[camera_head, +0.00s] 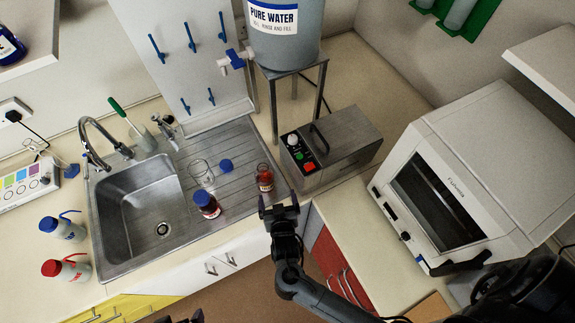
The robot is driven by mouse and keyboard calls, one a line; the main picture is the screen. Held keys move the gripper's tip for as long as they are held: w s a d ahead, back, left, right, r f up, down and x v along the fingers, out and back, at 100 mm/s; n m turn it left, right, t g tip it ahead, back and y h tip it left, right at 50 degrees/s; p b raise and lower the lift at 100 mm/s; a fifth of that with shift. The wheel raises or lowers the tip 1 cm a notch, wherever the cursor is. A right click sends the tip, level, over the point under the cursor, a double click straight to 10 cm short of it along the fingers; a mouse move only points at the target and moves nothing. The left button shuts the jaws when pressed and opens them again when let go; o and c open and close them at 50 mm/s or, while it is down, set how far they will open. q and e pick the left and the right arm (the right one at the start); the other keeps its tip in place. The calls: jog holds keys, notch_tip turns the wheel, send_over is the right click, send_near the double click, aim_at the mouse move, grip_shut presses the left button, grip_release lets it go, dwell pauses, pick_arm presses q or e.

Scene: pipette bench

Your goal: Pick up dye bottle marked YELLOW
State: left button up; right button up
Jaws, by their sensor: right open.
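No label reading YELLOW can be made out. A small bottle with orange-red contents and a red label (265,180) stands on the drainboard at the right side of the sink unit. A dark red bottle with a blue cap (207,206) stands further left, by the basin edge. My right gripper (279,204) is open and empty, just in front of the small orange-red bottle, with its fingers apart and pointing toward it. It appears not to touch the bottle. Only dark tips of my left gripper (184,318) show at the bottom edge.
A glass beaker (201,173) and a blue cap (226,166) sit on the drainboard (240,143). A steel water bath (335,148) stands close right of the orange-red bottle. A white oven (470,180) stands further right. Two wash bottles (66,268) (62,228) stand left of the sink.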

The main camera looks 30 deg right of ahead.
aim_at(266, 186)
jog(key=w+a, duration=0.1)
jog(key=w+a+b, duration=0.1)
jog(key=shift+w+r+t+b, duration=0.1)
jog(key=shift+w+t+b, duration=0.2)
jog(key=shift+w, duration=0.1)
jog(key=shift+w+d, duration=0.15)
jog(key=shift+w, duration=0.15)
jog(key=shift+x, duration=3.5)
pick_arm(q)
jog(key=f, duration=0.3)
jog(key=shift+s+d, duration=0.2)
jog(key=shift+s, duration=0.1)
pick_arm(e)
jog(key=shift+r, duration=0.15)
pick_arm(q)
jog(key=shift+a, duration=0.1)
pick_arm(e)
jog(key=c, duration=1.4)
jog(key=shift+o, duration=0.2)
jog(key=shift+r, duration=0.2)
